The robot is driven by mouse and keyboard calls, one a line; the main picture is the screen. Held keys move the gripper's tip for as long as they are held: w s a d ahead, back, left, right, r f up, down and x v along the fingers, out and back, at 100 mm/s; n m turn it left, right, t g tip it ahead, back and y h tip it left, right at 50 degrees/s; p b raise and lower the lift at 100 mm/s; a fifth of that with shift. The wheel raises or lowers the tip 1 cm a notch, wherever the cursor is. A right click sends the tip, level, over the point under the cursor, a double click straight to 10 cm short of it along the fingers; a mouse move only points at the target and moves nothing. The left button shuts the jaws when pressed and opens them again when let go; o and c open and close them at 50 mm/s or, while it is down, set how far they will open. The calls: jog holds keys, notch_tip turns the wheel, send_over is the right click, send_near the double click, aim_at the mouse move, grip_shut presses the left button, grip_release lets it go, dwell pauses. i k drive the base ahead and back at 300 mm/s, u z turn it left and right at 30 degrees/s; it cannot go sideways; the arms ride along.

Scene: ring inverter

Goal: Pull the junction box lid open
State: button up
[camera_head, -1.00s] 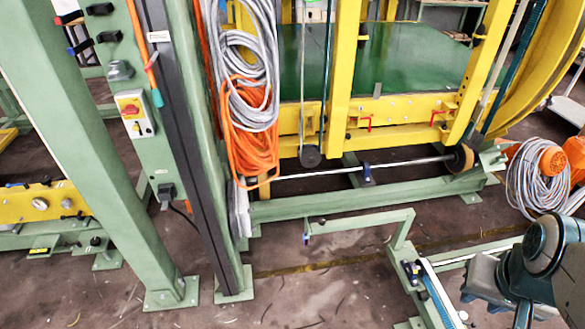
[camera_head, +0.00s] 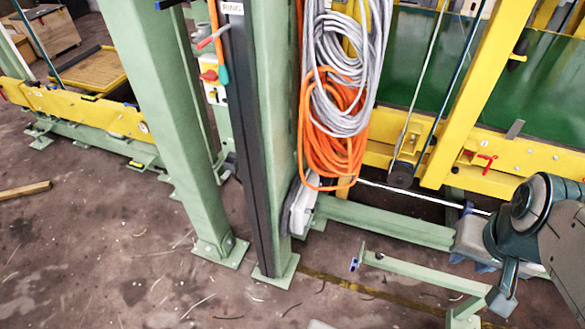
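No box that I can clearly tell as the junction box with its lid shows. A small pale switch box (camera_head: 214,93) with a red knob sits at the upper left of centre. It is partly hidden behind the slanted green post, and no open lid shows on it. My arm (camera_head: 535,220) comes in at the right edge, well apart from the switch box. Its dark round joint and grey links show, but no gripper fingertips can be made out.
Green posts (camera_head: 178,130) stand left of centre. Grey cables (camera_head: 345,70) and orange cables (camera_head: 335,150) hang beside them. A low green rail (camera_head: 425,272) lies near my arm. A wooden strip (camera_head: 25,190) lies at the left. The floor (camera_head: 95,255) at lower left is mostly clear.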

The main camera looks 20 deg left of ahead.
aim_at(308, 196)
jog(key=u, duration=0.6)
jog(key=i, duration=0.5)
jog(key=z, duration=0.35)
jog(key=k, duration=1.1)
jog(key=u, duration=0.2)
jog(key=i, duration=0.8)
jog(key=u, duration=0.85)
jog(key=i, duration=0.75)
